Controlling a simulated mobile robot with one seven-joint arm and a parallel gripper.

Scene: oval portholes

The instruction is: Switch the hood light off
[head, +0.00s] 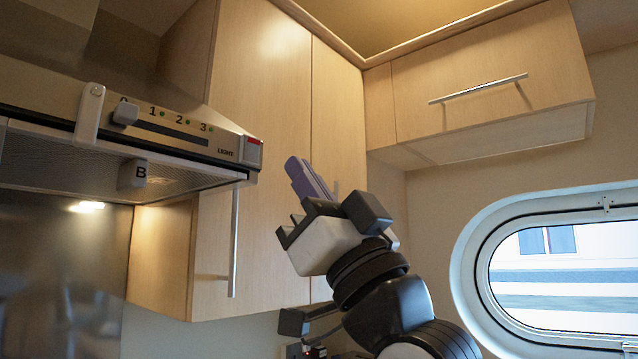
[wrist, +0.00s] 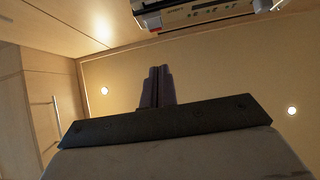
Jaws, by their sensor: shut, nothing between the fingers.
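The range hood (head: 60,115) is at the left in the head view, and part of it shows upside down at the top of the wrist view (wrist: 205,14). Its light switch (head: 251,151) is a grey rocker with a red part, at the right end of the front panel beside the word LIGHT. The hood lamp (head: 87,206) glows underneath. My gripper (head: 296,166) is shut and empty, to the right of the switch and apart from it in the picture. Its fingers also show in the wrist view (wrist: 158,72), pointing up towards the ceiling, below the hood.
The hood panel also has a slider knob (head: 125,113) by the numbers, a white lever (head: 89,112) and a block marked B (head: 132,174). Wooden cabinets (head: 262,120) with a long vertical handle (head: 234,245) stand behind my gripper. An oval porthole (head: 560,270) is at the right.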

